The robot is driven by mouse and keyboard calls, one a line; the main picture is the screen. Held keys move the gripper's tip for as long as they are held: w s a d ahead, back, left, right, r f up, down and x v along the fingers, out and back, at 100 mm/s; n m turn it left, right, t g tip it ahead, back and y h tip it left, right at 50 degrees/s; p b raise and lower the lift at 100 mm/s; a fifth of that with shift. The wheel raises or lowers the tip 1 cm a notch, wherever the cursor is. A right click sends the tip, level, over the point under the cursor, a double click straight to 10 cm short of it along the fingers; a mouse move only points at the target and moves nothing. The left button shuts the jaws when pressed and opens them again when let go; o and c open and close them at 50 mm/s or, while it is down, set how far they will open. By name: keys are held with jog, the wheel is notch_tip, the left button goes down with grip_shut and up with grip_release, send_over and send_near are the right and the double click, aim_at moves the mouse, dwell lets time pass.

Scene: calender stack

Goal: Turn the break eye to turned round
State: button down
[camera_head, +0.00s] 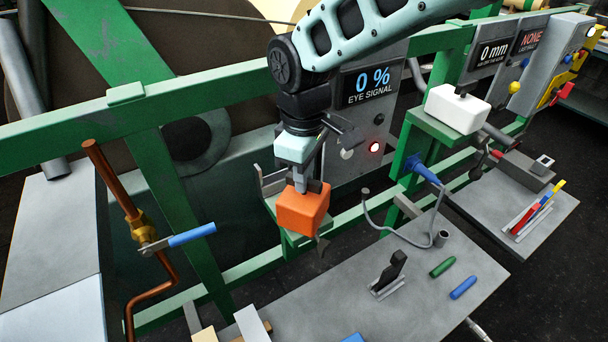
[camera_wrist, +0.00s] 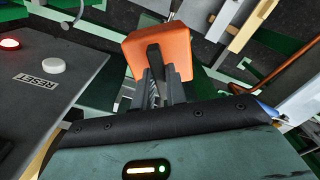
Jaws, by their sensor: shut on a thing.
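The break eye, an orange box-shaped block (camera_head: 302,209), sits at a green bracket on the green frame, left of the middle in the head view. My gripper (camera_head: 310,186) comes down on it from above and is shut on it; the fingers hide part of its top. In the wrist view the orange block (camera_wrist: 150,44) fills the upper middle, with a dark finger (camera_wrist: 154,58) across it. The panel display (camera_head: 368,87) behind reads 0 % EYE SIGNAL. I cannot tell exactly which way the eye's face points.
A lit red lamp (camera_head: 376,147) and a white RESET button (camera_wrist: 53,66) are on the panel close by. A copper pipe with a blue-handled valve (camera_head: 180,239) stands left. A grey table (camera_head: 340,290) below holds a black clip, pens and a bent hose. A white box (camera_head: 457,108) stands right.

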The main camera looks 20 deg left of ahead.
jog(key=m, duration=0.7)
jog(key=shift+r+b, duration=0.15)
jog(key=shift+b, duration=0.25)
jog(key=m, duration=0.6)
jog(key=shift+a+m, duration=0.1)
jog(key=shift+m, duration=0.3)
jog(key=m, duration=0.5)
jog(key=m+p, duration=0.1)
jog(key=m, duration=0.4)
jog(key=shift+w+m, duration=0.1)
jog(key=shift+m, duration=0.3)
jog(key=c, duration=1.4)
grip_release()
jog(key=shift+c, duration=0.2)
notch_tip(320, 180, up, 17)
jog(key=b, duration=0.3)
jog(key=shift+r, duration=0.2)
